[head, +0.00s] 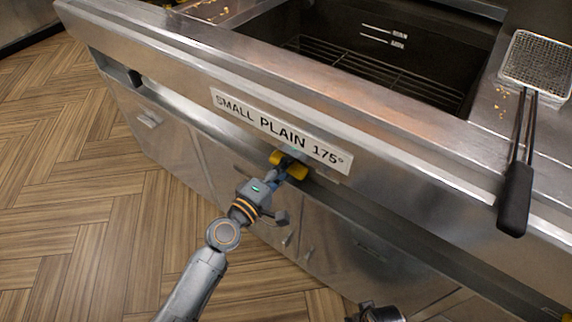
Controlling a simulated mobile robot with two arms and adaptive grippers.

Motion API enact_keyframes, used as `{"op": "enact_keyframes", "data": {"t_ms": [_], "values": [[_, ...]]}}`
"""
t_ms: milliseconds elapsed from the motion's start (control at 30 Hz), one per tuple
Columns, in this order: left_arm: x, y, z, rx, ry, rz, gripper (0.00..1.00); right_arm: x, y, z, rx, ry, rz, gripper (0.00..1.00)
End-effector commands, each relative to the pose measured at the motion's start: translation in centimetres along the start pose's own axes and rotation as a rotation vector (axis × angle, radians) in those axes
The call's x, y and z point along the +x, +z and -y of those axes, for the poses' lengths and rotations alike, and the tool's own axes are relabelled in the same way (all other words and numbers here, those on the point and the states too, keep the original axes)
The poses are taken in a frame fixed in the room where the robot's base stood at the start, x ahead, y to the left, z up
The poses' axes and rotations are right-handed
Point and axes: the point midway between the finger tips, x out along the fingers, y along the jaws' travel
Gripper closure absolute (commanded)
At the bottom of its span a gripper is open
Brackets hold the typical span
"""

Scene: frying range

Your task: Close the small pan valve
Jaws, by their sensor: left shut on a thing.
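The small pan valve has a yellow handle (279,158), set in the recess under the fryer's front edge, below a label (281,131) reading "SMALL PLAIN 175°". My left gripper (283,171) reaches it from below and in front, and is shut on the handle. The fingers hide part of the handle and the valve body behind it. The handle appears to lie roughly along the front panel, but its exact angle is hard to tell. My right gripper's fingers do not show.
The fryer's open pan (400,65) with a wire rack lies behind the steel rim. A mesh basket (538,62) rests on the right, its black handle (515,200) hanging over the front edge. Cabinet doors are below. Wooden floor (90,220) is clear at left. A bit of yellow shows at the bottom right corner.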

Motion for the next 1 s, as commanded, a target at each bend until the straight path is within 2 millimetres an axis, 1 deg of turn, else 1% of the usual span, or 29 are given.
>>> {"op": "enact_keyframes", "data": {"t_ms": [200,667,700,800,1000], "values": [[-0.04,-0.01,0.12,-0.051,-0.002,0.000,1.00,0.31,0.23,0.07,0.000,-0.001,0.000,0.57],[-0.05,0.00,0.14,-0.064,-0.002,0.000,1.00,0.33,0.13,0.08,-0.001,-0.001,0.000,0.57],[-0.05,0.00,0.15,-0.064,-0.002,0.000,0.74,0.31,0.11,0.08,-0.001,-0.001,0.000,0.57],[-0.04,0.00,0.12,-0.063,-0.002,0.000,0.57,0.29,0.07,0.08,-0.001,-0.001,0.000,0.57],[-0.02,-0.01,0.06,-0.061,-0.001,0.000,0.57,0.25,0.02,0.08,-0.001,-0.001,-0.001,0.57]]}}
